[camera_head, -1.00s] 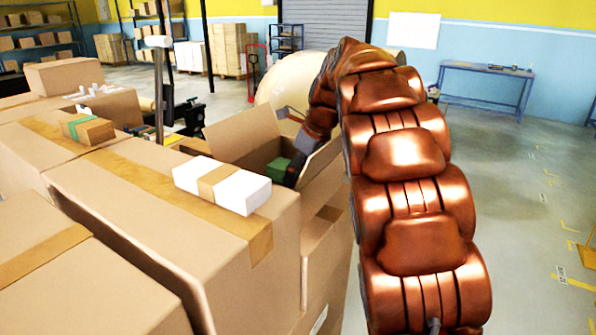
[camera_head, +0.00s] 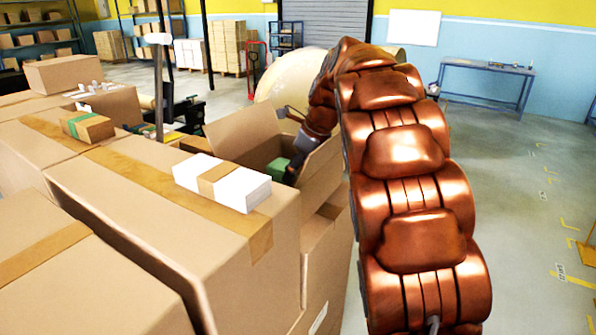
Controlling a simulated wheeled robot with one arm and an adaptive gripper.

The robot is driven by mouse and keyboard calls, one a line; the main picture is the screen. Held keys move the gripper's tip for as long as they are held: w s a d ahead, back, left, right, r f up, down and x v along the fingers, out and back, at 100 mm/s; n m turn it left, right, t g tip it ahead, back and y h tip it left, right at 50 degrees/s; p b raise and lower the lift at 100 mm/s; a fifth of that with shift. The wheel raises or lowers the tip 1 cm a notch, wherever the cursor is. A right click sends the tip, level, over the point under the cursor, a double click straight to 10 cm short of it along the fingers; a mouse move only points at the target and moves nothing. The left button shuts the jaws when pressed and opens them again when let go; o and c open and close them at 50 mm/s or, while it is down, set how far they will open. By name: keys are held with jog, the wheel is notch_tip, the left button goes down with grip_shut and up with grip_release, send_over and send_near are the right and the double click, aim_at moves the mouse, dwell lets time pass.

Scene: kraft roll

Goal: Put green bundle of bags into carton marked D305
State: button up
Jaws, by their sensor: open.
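A green bundle (camera_head: 277,168) lies inside an open carton (camera_head: 236,134) beyond the nearer boxes; only part of it shows above the carton's near edge. My gripper (camera_head: 293,168) is open at the right side of that carton, with a dark finger down beside the green bundle. Whether it touches the bundle I cannot tell, and much of the gripper is hidden by the carton flap and my arm. No D305 marking is readable on any carton.
A white bundle with a tan band (camera_head: 222,183) lies on a closed carton (camera_head: 170,225) in front. A brown bundle with a green band (camera_head: 88,126) lies on another carton at left. A large pale roll (camera_head: 290,80) stands behind.

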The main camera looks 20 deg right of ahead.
jog(key=b+v, duration=0.1)
jog(key=v, duration=1.1)
jog(key=shift+b, duration=0.4)
jog(key=shift+s, duration=0.1)
